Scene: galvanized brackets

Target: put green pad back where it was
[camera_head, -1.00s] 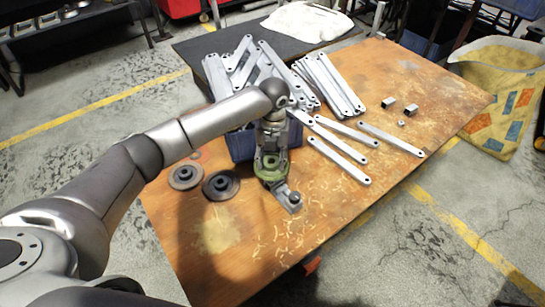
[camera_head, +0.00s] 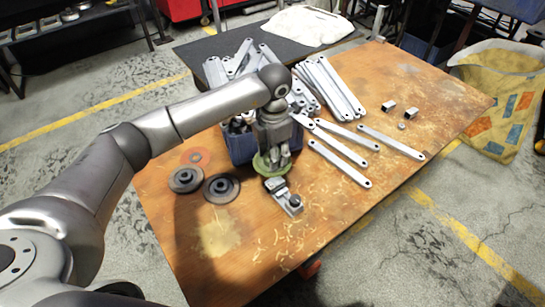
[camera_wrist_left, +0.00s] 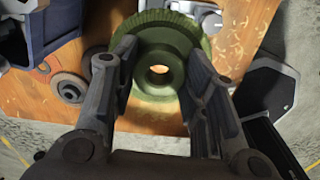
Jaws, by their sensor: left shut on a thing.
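The green pad (camera_head: 262,167) is a round ring with a centre hole and a ribbed edge. My left gripper (camera_head: 277,163) is shut on it, and in the wrist view (camera_wrist_left: 160,97) the fingers straddle the pad (camera_wrist_left: 190,45). In the head view the pad is between the blue bin and a small metal clamp-like fixture (camera_head: 284,196). Its height above the table is hard to tell. Two dark discs (camera_head: 186,179) (camera_head: 221,186) and a flat reddish disc (camera_head: 195,156) lie left of it. My right gripper is not in view.
Metal bars (camera_head: 331,85) lie behind and right, with loose bars (camera_head: 340,162) nearer. Small metal blocks (camera_head: 411,113) sit far right. The front right tabletop is fairly clear.

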